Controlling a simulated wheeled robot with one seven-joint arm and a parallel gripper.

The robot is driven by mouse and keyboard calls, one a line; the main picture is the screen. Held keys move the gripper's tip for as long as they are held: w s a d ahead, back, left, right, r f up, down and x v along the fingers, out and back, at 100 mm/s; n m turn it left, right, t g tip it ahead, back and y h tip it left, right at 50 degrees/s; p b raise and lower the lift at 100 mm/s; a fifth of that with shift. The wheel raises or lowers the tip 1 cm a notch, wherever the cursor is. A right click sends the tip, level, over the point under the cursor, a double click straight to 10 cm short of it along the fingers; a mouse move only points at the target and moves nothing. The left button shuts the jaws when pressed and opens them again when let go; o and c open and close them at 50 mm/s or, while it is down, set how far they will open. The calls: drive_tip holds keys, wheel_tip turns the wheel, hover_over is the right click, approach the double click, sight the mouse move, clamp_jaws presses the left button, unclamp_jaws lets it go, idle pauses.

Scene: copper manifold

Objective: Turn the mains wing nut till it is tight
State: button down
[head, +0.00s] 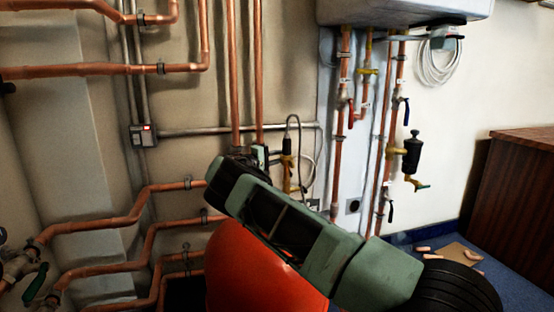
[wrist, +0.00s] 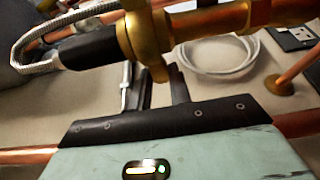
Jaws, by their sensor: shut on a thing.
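The brass wing nut (wrist: 130,42) is at the top middle of the wrist view, between a black sleeve (wrist: 85,48) on a braided hose and a brass and copper pipe (wrist: 230,18). My gripper (wrist: 161,77) has its two dark fingers at the lower wing, shut on it. The exact contact at the fingertips is partly hidden. In the head view my gripper (head: 262,157) reaches the brass fitting (head: 288,174) on the back wall, below the looped hose. My arm hides part of this area, and the nut is too small there to make out its wings.
Copper pipes (head: 110,68) run along the wall at left. Vertical pipes with red and blue valve handles (head: 351,112) hang under a white boiler (head: 400,10) at right. A red rounded body (head: 250,270) lies below my arm. A wooden cabinet (head: 515,200) stands far right.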

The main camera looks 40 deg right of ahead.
drive_tip(key=shift+d+f+m+g+b, duration=0.1)
drive_tip(key=shift+m+g+b, duration=0.2)
drive_tip(key=shift+g, duration=0.25)
drive_tip(key=shift+d+f+m+g+b, duration=0.1)
drive_tip(key=shift+m+g+b, duration=0.1)
drive_tip(key=shift+m+g, duration=0.3)
drive_tip(key=c, duration=1.3)
unclamp_jaws()
drive_tip(key=shift+r, duration=0.1)
